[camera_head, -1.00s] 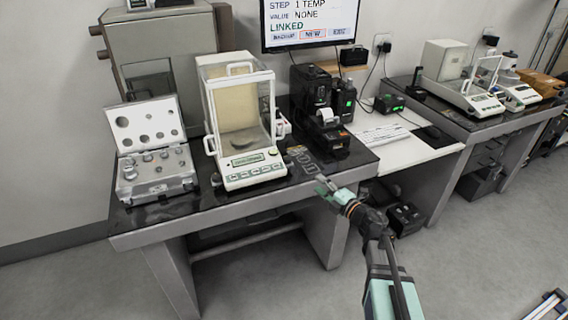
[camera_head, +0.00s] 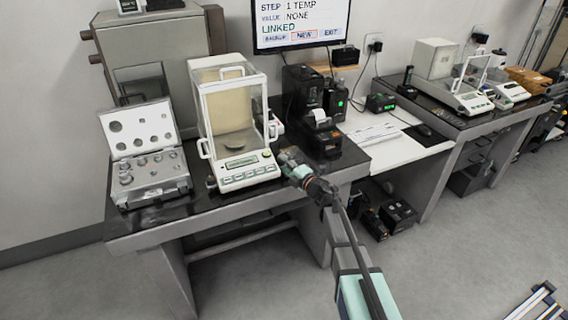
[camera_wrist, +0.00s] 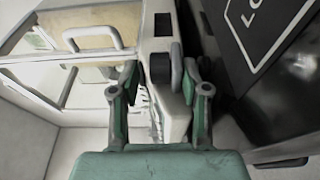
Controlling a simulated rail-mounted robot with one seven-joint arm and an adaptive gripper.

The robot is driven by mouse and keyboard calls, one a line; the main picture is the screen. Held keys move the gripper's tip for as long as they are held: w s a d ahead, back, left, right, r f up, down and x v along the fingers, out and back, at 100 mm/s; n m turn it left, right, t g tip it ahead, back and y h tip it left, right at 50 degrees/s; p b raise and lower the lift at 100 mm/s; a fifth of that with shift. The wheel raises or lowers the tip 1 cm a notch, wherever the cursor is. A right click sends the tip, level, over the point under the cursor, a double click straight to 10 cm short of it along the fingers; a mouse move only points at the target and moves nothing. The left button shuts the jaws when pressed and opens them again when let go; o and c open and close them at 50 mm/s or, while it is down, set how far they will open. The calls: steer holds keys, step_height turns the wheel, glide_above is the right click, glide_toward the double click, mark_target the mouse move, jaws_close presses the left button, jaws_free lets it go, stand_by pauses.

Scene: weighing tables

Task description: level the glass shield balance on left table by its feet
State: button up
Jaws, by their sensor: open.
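The glass shield balance (camera_head: 241,172) stands on the left table (camera_head: 205,204), with a clear-walled chamber, a pan inside and a keypad at its front. My gripper (camera_head: 283,158) is at the balance's right side, near its front corner. In the wrist view, the open fingers of my gripper (camera_wrist: 160,78) are on either side of the balance's white side casing (camera_wrist: 154,42). Contact is not clear. The balance's other feet are hidden.
An open weight case (camera_head: 150,172) stands left of the balance. A black printer (camera_head: 322,140) stands close to the right of my gripper. A dark panel (camera_wrist: 275,30) fills the wrist view's upper right. Another balance (camera_head: 462,92) is on the right table.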

steer(key=shift+w+a, duration=0.15)
jaws_close()
steer(key=shift+w+r, duration=0.1)
